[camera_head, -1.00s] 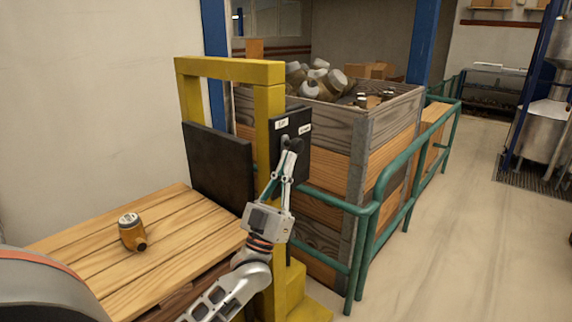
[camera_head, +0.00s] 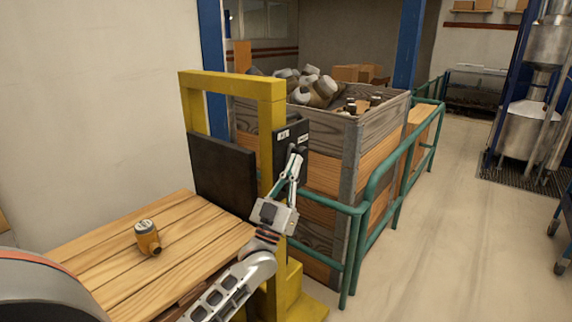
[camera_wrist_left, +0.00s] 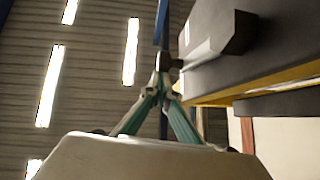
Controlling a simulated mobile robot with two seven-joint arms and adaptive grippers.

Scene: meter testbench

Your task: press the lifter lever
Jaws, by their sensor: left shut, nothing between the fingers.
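The lifter is a yellow frame (camera_head: 233,88) with a dark upright plate (camera_head: 222,172) and a black control box (camera_head: 280,157) bearing two white labels. My left gripper (camera_head: 296,157) is shut and empty, pointing up in front of the box, just below the labels. In the left wrist view, its fingertips (camera_wrist_left: 165,64) meet beside a dark bar (camera_wrist_left: 219,45) jutting from the box, probably the lever. I cannot tell whether they touch it. In the head view the lever is too small and partly covered by the fingers to make out. My right gripper is out of view.
A wooden pallet (camera_head: 110,257) with a brass meter (camera_head: 147,238) on it stands at left. A green railing (camera_head: 367,222) and a wooden crate (camera_head: 392,125) of meters stand behind and right of the gripper. The floor (camera_head: 455,240) at right is mostly clear.

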